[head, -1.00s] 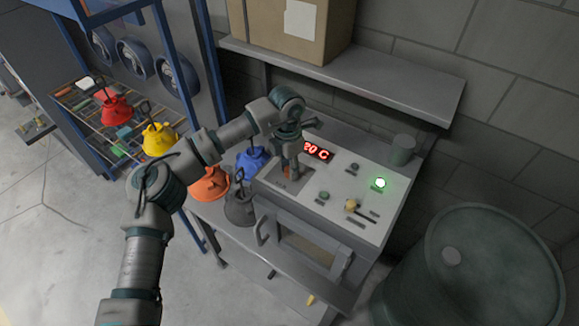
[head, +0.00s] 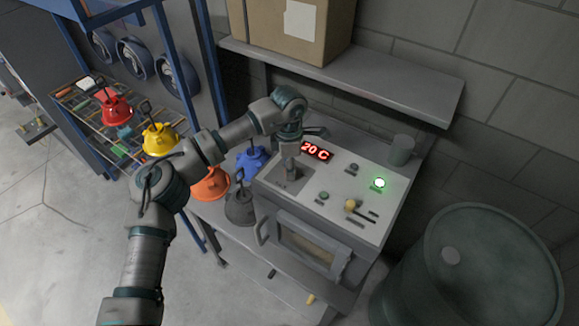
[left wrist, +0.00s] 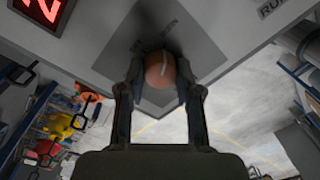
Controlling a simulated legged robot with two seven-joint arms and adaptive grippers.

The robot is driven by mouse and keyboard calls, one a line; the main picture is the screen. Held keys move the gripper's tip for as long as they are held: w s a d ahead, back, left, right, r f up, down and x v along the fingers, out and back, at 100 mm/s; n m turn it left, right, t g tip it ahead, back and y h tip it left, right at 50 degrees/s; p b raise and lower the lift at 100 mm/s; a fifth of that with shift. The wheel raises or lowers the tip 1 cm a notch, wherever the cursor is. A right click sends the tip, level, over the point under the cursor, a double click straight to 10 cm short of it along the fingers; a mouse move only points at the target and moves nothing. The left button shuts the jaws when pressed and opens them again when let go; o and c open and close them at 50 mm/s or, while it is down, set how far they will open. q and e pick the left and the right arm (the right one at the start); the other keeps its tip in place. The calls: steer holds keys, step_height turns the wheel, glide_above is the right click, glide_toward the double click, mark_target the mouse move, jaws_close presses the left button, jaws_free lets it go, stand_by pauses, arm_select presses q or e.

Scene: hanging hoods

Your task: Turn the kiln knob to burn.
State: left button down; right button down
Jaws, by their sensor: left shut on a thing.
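The kiln (head: 335,205) is a light grey box with a red "20 C" display (head: 317,151) on its sloped top panel. My left gripper (head: 289,168) reaches down onto the dark plate at the panel's left. In the left wrist view, my left gripper (left wrist: 158,82) has its two fingers closed on either side of the round orange-red kiln knob (left wrist: 160,68), which has a pale pointer line. In the head view the gripper hides the knob. The burn label cannot be read. My right gripper is not in view.
Blue (head: 251,159), orange (head: 210,184) and grey (head: 240,206) hoods stand left of the kiln. A shelf (head: 350,75) overhangs behind; a large drum (head: 490,265) stands right.

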arm_select(q)
steer(key=shift+w+r, duration=0.1)
steer(key=shift+r, duration=0.1)
steer(key=c, duration=0.9)
jaws_free()
steer(key=shift+c, duration=0.2)
steer(key=shift+o, duration=0.8)
steer(key=shift+f, duration=0.15)
step_height(320, 180, up, 12)
steer(key=shift+w, duration=0.45)
steer(key=shift+f, duration=0.1)
